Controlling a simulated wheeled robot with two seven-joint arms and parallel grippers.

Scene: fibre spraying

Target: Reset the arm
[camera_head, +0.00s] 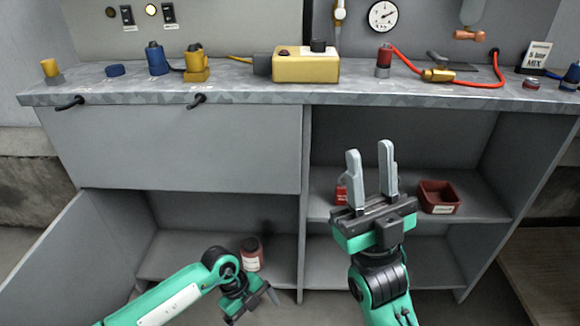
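My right gripper (370,170) is raised in front of the right-hand shelves. Its two grey fingers point up with a gap between them, and nothing is held there. My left gripper (262,300) is low, in front of the open lower left compartment. It is small and seen at an angle, so its fingers are hard to make out. A red bottle with a pale label (251,254) stands in that compartment just behind the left gripper; I cannot tell whether they touch.
The grey workbench (200,92) carries a yellow box (305,66), a red cylinder (384,62) with a red hose, and several small fittings. A red bin (439,197) sits on the right shelf. An open cabinet door (80,255) stands out at the lower left.

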